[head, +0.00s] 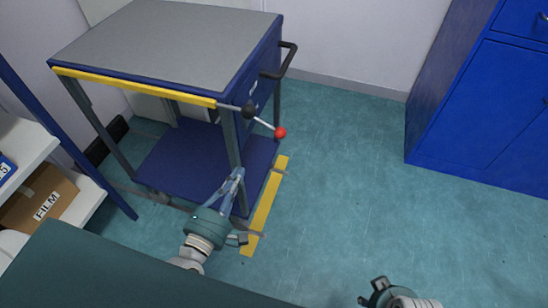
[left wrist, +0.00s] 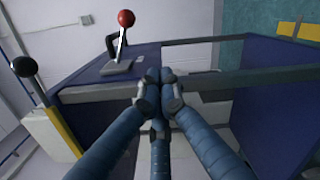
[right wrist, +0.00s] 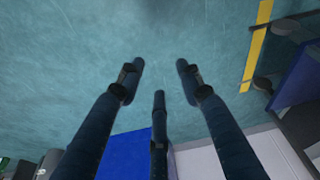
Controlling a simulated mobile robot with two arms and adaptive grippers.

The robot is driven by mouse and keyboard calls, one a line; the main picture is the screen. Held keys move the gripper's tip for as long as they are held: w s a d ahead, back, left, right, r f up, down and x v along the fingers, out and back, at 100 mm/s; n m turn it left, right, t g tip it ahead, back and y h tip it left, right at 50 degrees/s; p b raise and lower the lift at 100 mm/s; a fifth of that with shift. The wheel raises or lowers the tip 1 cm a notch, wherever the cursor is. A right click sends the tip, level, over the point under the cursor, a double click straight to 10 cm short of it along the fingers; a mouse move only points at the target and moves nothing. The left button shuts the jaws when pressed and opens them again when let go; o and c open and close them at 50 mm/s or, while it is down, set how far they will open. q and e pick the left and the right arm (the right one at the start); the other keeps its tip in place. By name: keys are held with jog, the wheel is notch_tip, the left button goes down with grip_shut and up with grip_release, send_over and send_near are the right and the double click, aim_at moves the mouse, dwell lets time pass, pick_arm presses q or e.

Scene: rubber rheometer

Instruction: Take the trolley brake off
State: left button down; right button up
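The trolley (head: 160,38) has a grey top, a blue drawer unit and a blue lower shelf. At its near right corner are a lever with a red knob (head: 280,132) and one with a black knob (head: 248,111). In the left wrist view the red knob (left wrist: 126,18) stands on a metal bracket beyond my fingertips, and the black knob (left wrist: 24,66) is at the left. My left gripper (head: 238,173) is below both knobs, beside the corner leg; its fingers are together with nothing seen between them. My right gripper (head: 374,290) is open and empty above the floor, away from the trolley.
A yellow floor strip (head: 266,205) runs beside the trolley. A blue cabinet (head: 475,110) stands at the right. A white shelf with a FILM box (head: 40,200) is at the left. The floor between trolley and cabinet is clear.

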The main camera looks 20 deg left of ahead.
aim_at(268, 125)
pick_arm(q)
jog(key=shift+d+r+n, duration=0.1)
jog(key=shift+r+n, duration=0.3)
jog(key=shift+r, duration=0.05)
pick_arm(e)
jog(key=shift+d+r, duration=0.15)
jog(key=shift+r, duration=0.05)
